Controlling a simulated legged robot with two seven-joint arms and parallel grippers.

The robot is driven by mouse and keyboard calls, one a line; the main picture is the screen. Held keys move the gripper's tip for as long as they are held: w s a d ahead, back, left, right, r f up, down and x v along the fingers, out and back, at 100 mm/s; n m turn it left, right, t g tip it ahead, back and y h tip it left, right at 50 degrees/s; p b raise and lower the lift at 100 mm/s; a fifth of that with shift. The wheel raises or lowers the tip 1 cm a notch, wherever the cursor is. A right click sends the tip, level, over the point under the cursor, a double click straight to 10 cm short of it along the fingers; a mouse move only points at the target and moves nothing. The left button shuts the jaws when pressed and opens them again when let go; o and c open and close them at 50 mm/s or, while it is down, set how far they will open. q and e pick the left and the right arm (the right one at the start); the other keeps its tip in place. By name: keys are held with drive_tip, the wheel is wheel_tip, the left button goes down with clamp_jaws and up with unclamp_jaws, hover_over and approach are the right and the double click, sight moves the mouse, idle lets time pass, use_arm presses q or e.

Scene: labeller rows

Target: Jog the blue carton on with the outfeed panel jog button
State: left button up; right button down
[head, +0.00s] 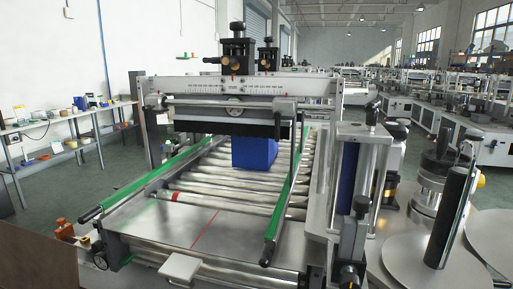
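The blue carton (254,153) sits upright on the roller conveyor (235,184), under the crossbar of the labelling machine. Its upper part is hidden behind the dark bar of the crossbar. Green-edged guide rails run along both sides of the rollers, and the carton stands between them, apart from the left rail. I cannot make out the outfeed panel or its jog button in this view. Neither of my grippers is in view.
A bare metal plate (188,222) with a red line lies in front of the rollers. Label reels (410,253) and posts stand close on the right. A brown panel (40,257) is at lower left. A workbench (65,122) with small items stands along the left wall.

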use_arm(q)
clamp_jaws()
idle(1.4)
